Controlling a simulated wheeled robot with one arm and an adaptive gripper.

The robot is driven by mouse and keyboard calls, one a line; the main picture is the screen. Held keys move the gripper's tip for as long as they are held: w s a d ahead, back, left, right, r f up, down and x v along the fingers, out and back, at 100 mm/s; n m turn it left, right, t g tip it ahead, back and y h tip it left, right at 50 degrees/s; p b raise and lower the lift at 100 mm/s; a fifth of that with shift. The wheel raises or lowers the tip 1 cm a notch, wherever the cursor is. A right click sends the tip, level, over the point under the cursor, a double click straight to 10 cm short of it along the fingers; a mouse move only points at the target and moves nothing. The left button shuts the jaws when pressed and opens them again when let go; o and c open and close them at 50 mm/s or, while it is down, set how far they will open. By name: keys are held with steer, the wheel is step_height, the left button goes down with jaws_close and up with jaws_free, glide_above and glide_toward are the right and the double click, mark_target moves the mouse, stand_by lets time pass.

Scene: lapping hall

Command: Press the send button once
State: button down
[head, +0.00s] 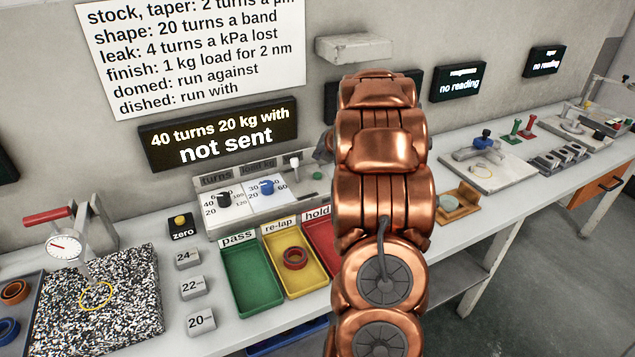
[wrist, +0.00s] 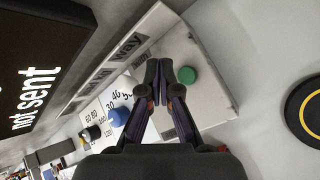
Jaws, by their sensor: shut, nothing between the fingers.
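The green send button (wrist: 187,75) is a round cap on the sloped face of the control box (wrist: 217,100). In the head view a bit of the green button (head: 317,176) shows just left of my arm. My gripper (wrist: 165,72) is shut and empty, its fingertips beside the button in the wrist view; I cannot tell whether they touch it. My arm hides the gripper in the head view. The display (head: 220,133) reads "40 turns 20 kg with" and "not sent"; it also shows in the wrist view (wrist: 35,70).
The box also carries a black knob (head: 223,199), a blue knob (head: 267,187) and a white-tipped lever (head: 295,163). A zero button (head: 180,222) stands left.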

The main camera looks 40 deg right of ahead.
mark_target(319, 175)
steer(key=shift+f+b, duration=0.8)
steer(key=shift+f, duration=1.15)
steer(key=shift+f, duration=0.15)
steer(key=shift+f, duration=0.25)
steer(key=shift+f, duration=0.55)
stand_by(0.8)
steer(key=shift+r+p, duration=0.1)
steer(key=shift+p, duration=0.25)
steer(key=shift+r+p, duration=0.85)
steer(key=shift+p, duration=0.45)
steer(key=shift+r, duration=0.1)
